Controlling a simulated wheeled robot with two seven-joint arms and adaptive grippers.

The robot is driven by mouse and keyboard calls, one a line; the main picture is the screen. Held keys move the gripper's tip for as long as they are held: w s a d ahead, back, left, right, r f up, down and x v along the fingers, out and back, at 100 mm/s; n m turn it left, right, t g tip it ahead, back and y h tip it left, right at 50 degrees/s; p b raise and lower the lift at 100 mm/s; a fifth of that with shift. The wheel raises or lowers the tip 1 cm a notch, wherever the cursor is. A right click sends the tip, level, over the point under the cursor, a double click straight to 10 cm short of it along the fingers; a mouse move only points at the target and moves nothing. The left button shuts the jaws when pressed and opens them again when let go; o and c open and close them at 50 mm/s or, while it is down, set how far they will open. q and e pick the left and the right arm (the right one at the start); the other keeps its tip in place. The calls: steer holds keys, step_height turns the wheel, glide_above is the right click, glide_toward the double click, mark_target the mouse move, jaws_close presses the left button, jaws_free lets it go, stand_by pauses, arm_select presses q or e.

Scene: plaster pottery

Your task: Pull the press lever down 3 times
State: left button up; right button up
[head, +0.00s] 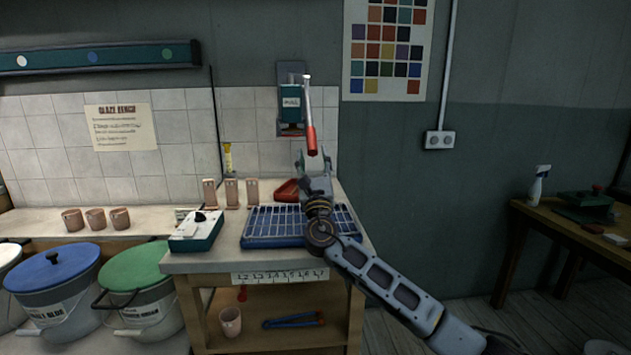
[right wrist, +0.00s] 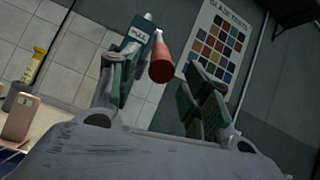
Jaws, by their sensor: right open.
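The press (head: 291,104) is a green box marked PULL, mounted on the wall above the wooden bench. Its lever (head: 307,98) is a pale rod that hangs down at the right side and ends in a red handle (head: 312,141). My right gripper (head: 314,160) is open just below the handle, fingers pointing up. In the right wrist view the red handle (right wrist: 161,64) shows between the two spread fingers of the gripper (right wrist: 163,85), towards their far ends. Contact cannot be told. My left gripper is not in view.
Below my gripper, the bench holds a blue tray (head: 256,243), a red dish (head: 287,191), several clay test tiles (head: 231,193) and a white and green device (head: 197,231). Lidded buckets (head: 138,265) stand at left.

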steer(key=v, duration=0.6)
steer(key=shift+s+f, duration=0.25)
steer(key=shift+s, duration=0.05)
steer(key=shift+c, duration=0.5)
